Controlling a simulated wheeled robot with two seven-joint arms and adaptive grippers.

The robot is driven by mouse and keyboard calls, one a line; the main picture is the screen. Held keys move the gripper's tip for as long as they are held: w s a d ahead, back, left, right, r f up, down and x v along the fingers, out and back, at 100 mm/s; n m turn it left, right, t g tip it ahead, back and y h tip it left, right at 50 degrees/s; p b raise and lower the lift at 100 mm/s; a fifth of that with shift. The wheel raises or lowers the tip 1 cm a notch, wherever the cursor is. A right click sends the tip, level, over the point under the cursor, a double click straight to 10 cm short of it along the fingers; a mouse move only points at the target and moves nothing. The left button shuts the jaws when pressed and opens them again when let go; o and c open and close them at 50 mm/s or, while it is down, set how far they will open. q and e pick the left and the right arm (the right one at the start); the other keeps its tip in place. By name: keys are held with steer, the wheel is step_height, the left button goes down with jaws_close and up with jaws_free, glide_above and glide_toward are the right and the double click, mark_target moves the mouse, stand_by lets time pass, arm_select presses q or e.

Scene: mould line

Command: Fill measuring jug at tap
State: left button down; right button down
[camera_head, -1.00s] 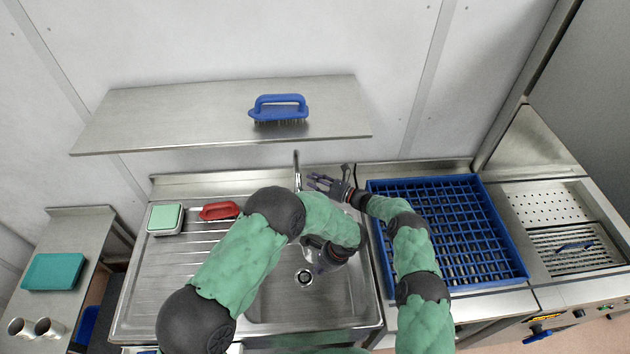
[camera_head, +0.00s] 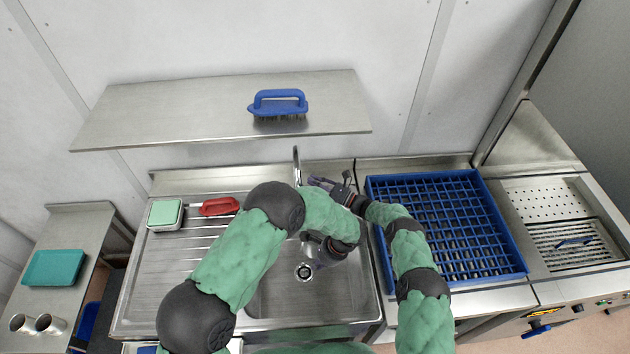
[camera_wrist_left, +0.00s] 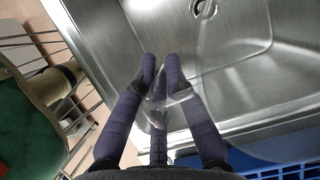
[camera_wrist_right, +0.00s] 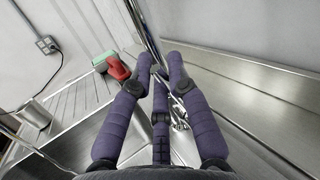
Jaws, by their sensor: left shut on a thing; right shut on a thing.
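The clear measuring jug (camera_wrist_left: 218,62) is in my left gripper (camera_head: 310,240), over the sink basin (camera_head: 345,300). In the left wrist view that gripper (camera_wrist_left: 160,62) is shut on the jug, whose see-through wall makes its outline and any contents hard to make out. The chrome tap (camera_head: 297,162) stands at the back of the sink; its spout also shows in the right wrist view (camera_wrist_right: 140,22). My right gripper (camera_head: 318,183) is just right of the tap. In the right wrist view its fingertips (camera_wrist_right: 165,65) are closed together at the tap, partly hiding the gripped part. No water stream is discernible.
A blue crate (camera_head: 480,205) stands right of the sink. On the drainer at left are a red-handled brush (camera_head: 219,206) and a green-topped tub (camera_head: 165,213). A shelf (camera_head: 180,115) with a blue brush (camera_head: 279,102) hangs above. The drainer's middle is clear.

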steer(key=c, duration=1.2)
jaws_free()
steer(key=shift+o, duration=0.2)
steer(key=shift+r, duration=0.1)
steer(key=shift+r, duration=4.95)
